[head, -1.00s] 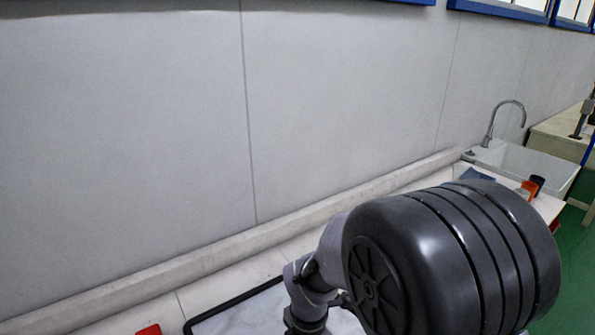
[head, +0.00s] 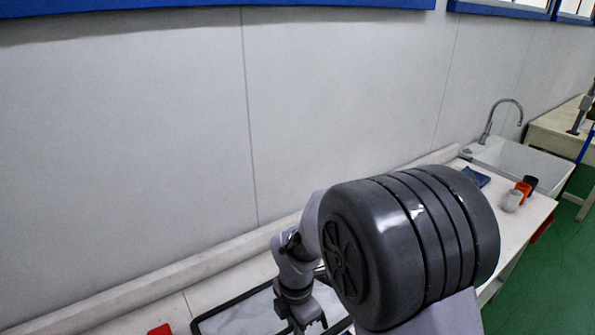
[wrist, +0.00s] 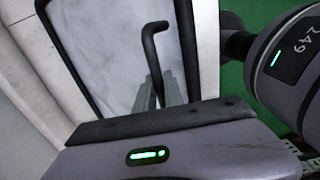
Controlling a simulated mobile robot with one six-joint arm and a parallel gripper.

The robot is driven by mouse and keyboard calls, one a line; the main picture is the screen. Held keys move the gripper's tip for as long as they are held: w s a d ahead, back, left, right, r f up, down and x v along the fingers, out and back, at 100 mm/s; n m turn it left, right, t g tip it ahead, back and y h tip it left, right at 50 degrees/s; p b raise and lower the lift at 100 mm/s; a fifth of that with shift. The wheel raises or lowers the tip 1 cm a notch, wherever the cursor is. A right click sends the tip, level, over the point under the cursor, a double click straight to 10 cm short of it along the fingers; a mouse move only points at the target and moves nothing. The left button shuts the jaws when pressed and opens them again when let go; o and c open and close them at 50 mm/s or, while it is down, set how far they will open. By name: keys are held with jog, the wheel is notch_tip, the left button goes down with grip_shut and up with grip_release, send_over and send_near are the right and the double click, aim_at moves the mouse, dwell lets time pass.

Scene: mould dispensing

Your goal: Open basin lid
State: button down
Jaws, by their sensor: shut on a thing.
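The basin lid (wrist: 108,50) is a pale marbled panel with a black rim in the wrist view. A black bent bar handle (wrist: 150,50) stands up from it. My gripper (wrist: 160,92) is shut on the handle, with its two grey fingers around the bar's lower part. In the head view the lid (head: 245,318) shows only partly at the bottom edge, with my wrist above it. My arm hides the rest, and the grip itself is unclear there.
A white sink (head: 520,160) with a tall faucet (head: 488,120) stands at the far right. A red object (head: 160,330) is at bottom left. The wall runs close behind.

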jog(key=r+p, duration=0.1)
jog(key=w+a+r+p, duration=0.1)
jog(key=w+r+p, duration=0.1)
jog(key=shift+w+a, duration=0.15)
jog(key=shift+a, duration=0.1)
jog(key=shift+r, duration=0.1)
jog(key=w+a+r+p, duration=0.1)
jog(key=p, duration=0.1)
jog(key=w+r+p, duration=0.1)
jog(key=p, duration=0.1)
jog(key=shift+w+a+r, duration=0.3)
jog(key=shift+a+r, duration=0.1)
